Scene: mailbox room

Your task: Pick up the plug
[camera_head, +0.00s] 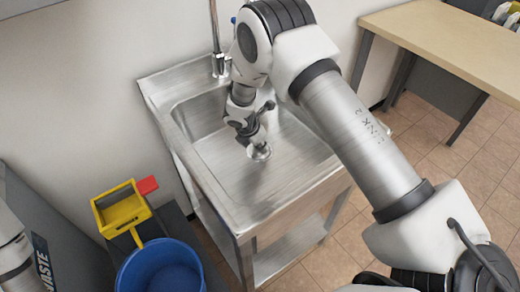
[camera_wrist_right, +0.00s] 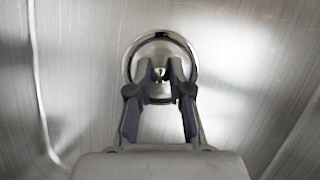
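The plug (camera_head: 262,153) is a round, shiny metal piece with a small central knob, low in the steel sink basin. In the right wrist view the plug (camera_wrist_right: 160,42) shows as a bright ring beyond my fingers. My right gripper (camera_head: 256,143) points down at it, and in the wrist view its fingers (camera_wrist_right: 160,68) are drawn close together, one on each side of the knob. They look shut on it, and the plug sits at the basin floor. Part of the plug is hidden by the fingers. My left arm shows only at the left edge, its gripper out of frame.
The steel sink (camera_head: 270,193) has raised rims and a tap (camera_head: 217,50) at the back. A blue bucket (camera_head: 160,268) with a yellow wringer (camera_head: 122,210) stands at left, near a grey waste bin (camera_head: 60,240). A wooden table (camera_head: 450,40) is at the right.

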